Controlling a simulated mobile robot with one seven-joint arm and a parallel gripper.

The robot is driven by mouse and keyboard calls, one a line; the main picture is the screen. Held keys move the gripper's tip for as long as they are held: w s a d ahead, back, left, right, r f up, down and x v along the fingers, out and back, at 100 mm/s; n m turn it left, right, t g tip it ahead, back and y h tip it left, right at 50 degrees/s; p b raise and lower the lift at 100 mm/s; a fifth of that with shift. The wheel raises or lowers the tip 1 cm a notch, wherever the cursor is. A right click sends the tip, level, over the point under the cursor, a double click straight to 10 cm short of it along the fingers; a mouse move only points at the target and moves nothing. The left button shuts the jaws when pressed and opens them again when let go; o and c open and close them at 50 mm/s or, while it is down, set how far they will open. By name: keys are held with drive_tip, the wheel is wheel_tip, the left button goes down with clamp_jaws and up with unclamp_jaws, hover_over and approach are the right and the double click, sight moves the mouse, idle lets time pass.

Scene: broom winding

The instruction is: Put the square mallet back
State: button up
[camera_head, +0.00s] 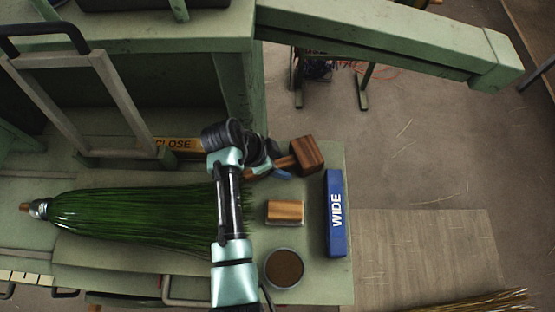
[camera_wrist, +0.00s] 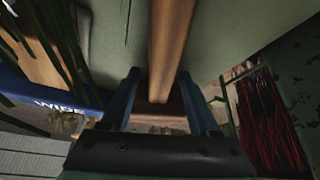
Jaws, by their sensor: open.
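The square mallet (camera_head: 306,155) is brown wood, with its block head at the right back of the green bench (camera_head: 330,285) and its handle pointing left toward my gripper (camera_head: 268,168). My arm partly hides the handle in the head view. In the wrist view, the wooden handle (camera_wrist: 170,45) runs down between the two blue fingers of my gripper (camera_wrist: 160,108). The fingers are open, with a gap on both sides of the handle. A brown wooden surface, which may be the mallet head, shows beyond the handle's lower end. I cannot tell whether the mallet touches the bench.
A blue block marked WIDE (camera_head: 335,215) stands at the bench's right edge. A small wooden block (camera_head: 285,211) and a round brown-topped container (camera_head: 284,268) lie nearby. Green broom bristles (camera_head: 130,218) lie left of my arm. An orange CLOSE block (camera_head: 174,144) sits behind.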

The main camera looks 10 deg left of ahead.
drive_tip(key=v, duration=1.2)
drive_tip(key=shift+r+b, duration=0.2)
drive_tip(key=shift+b, duration=0.1)
